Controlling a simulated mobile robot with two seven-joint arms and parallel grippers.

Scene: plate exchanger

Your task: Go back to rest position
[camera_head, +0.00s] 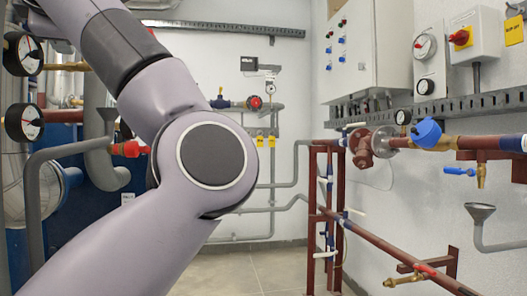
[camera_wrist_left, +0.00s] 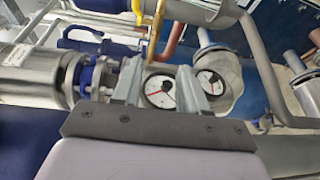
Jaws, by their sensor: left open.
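My left gripper (camera_wrist_left: 160,85) shows in the left wrist view, its two grey fingers spread apart with nothing held between them. A round white gauge (camera_wrist_left: 160,91) with a red needle shows in the gap between the fingers, behind them; I cannot tell how far off it is. A second gauge (camera_wrist_left: 209,83) is just to the right of it. In the head view my arm fills the left and middle, bent at a large round joint, and reaches to the upper left. I do not make out a gripper there. My right gripper is in neither view.
Gauges (camera_head: 23,122) and pipes stand close by my arm at the left. On the right are a white cabinet (camera_head: 360,50), a blue-handled valve (camera_head: 427,131), a funnel (camera_head: 480,211) and a red-brown pipe frame (camera_head: 312,215). Bare floor (camera_head: 265,272) shows in the middle.

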